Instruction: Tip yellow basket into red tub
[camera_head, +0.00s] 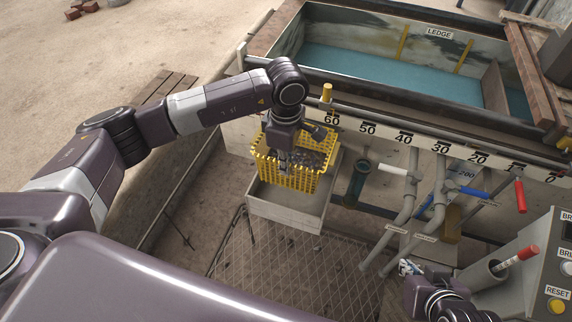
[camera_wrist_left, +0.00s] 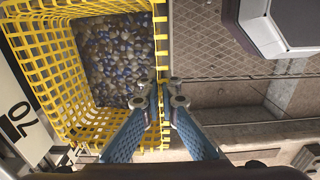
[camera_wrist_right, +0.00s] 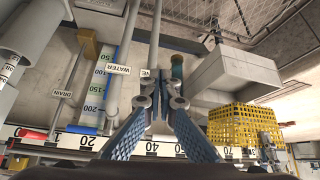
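The yellow basket (camera_head: 288,174) is an open mesh basket filled with small grey, blue and brown stones, which show in the left wrist view (camera_wrist_left: 112,55). It is upright, above or partly inside a pale grey box (camera_head: 284,214); I cannot tell whether it touches it. My left gripper (camera_wrist_left: 165,92) has its fingertips close together on the basket's rim. My right gripper (camera_wrist_right: 166,92) is empty at the lower right of the head view, with its fingertips close together. No red tub shows in these views.
A numbered white scale rail (camera_head: 440,147) runs behind the basket, before a water-filled trough (camera_head: 385,75). Pipes and a red-handled lever (camera_head: 520,195) are to the right, near a control panel (camera_head: 545,275). Mesh flooring (camera_head: 290,275) lies in front of the box.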

